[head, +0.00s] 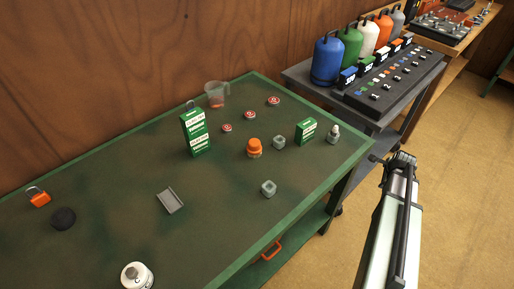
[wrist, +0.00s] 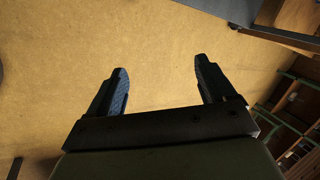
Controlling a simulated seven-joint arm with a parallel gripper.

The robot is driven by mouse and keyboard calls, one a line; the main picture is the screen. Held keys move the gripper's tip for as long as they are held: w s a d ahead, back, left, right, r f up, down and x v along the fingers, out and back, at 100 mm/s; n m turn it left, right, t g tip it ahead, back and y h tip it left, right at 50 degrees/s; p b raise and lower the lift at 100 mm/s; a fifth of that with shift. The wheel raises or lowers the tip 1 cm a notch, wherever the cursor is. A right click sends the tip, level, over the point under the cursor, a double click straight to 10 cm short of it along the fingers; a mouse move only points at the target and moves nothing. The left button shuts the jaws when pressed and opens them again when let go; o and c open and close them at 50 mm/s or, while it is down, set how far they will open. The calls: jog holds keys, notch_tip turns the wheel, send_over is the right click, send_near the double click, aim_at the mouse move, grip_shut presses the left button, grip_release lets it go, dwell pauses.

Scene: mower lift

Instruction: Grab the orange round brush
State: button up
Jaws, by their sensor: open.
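The orange round brush (head: 254,146) appears to be the short orange-topped piece with a paler lower band, standing on the green table (head: 110,165) right of its middle. It is small in the head view, so its bristles are not clear. My gripper (wrist: 160,70) is open and empty in the wrist view, with bare tan floor between and beyond its fingers. In the head view my arm is off the table's right side, apart from the brush. The brush is not in the wrist view.
Close to the brush are a grey cube (head: 279,142), a small green box (head: 306,131), a tall green box (head: 196,133) and red discs (head: 227,128). A side bench (head: 300,78) holds coloured gas bottles.

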jog(key=w+d+r+m+t, duration=0.1)
jog(key=w+r+m+t, duration=0.1)
jog(key=w+r, duration=0.55)
jog(key=w+d+r+m+t, duration=0.1)
jog(key=w+r+m+t, duration=0.3)
jog(key=r, duration=0.7)
jog(key=w+a+r+n+g+y, duration=0.1)
jog(key=w+a+r+n, duration=0.15)
jog(key=a, duration=0.65)
jog(key=w+a+r+n+y, duration=0.1)
jog(key=w+a+r+n, duration=0.15)
jog(key=a, duration=0.55)
jog(key=w+a+r+n+g+y, duration=0.15)
jog(key=a+r, duration=0.25)
jog(key=a, duration=0.5)
jog(key=n+g+h, duration=0.2)
jog(key=n+g, duration=0.6)
jog(key=n, duration=0.4)
send_over(256, 141)
jog(key=f, duration=0.6)
jog(key=shift+a+f, duration=0.25)
jog(key=shift+f, duration=0.1)
jog(key=shift+d+f, duration=0.2)
jog(key=shift+f, duration=2.4)
